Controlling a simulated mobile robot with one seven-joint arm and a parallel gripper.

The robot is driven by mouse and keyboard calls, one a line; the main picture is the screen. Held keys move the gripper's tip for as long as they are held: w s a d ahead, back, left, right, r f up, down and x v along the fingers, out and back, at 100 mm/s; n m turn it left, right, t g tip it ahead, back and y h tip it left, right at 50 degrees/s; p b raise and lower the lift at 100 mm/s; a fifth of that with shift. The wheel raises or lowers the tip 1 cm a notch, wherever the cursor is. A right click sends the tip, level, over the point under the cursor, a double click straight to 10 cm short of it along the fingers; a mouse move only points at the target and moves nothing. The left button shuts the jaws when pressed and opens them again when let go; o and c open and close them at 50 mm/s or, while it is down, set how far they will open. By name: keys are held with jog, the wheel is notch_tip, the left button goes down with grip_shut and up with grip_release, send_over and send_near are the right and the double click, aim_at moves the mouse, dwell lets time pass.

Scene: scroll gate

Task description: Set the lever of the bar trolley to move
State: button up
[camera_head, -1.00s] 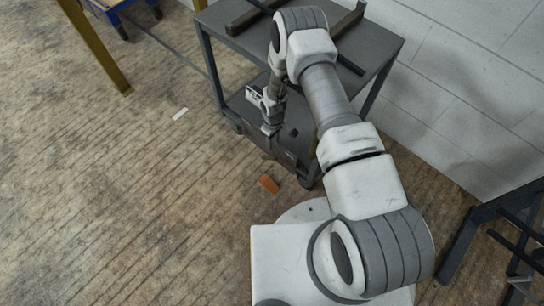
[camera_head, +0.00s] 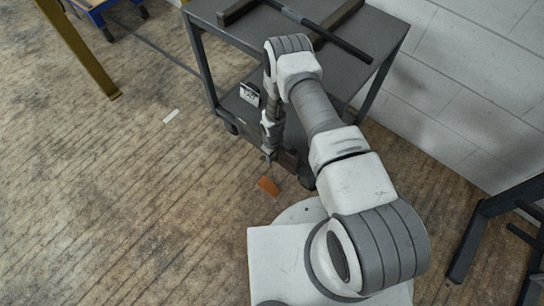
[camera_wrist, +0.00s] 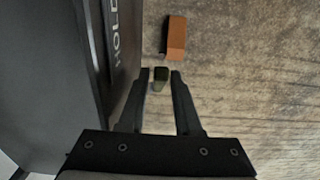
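The bar trolley (camera_head: 245,38) is a dark grey cart with a top plate and a lower shelf. Its side fills the left of the wrist view (camera_wrist: 45,80), with a dark plate lettered "HOLD" in white. A small dark green knob (camera_wrist: 161,73), seemingly the lever's end, sits beside that plate. My gripper (camera_wrist: 160,75) points down beside the trolley, its fingers apart on either side of the knob, with narrow gaps. Whether they touch it I cannot tell. In the head view my gripper (camera_head: 269,157) is at the trolley's lower front edge, and the lever cannot be made out.
Dark bars lie on the trolley's top. A white wall stands behind, a dark frame (camera_head: 490,225) at right. The floor at left is mostly clear.

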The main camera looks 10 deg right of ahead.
grip_shut()
dwell(1.3)
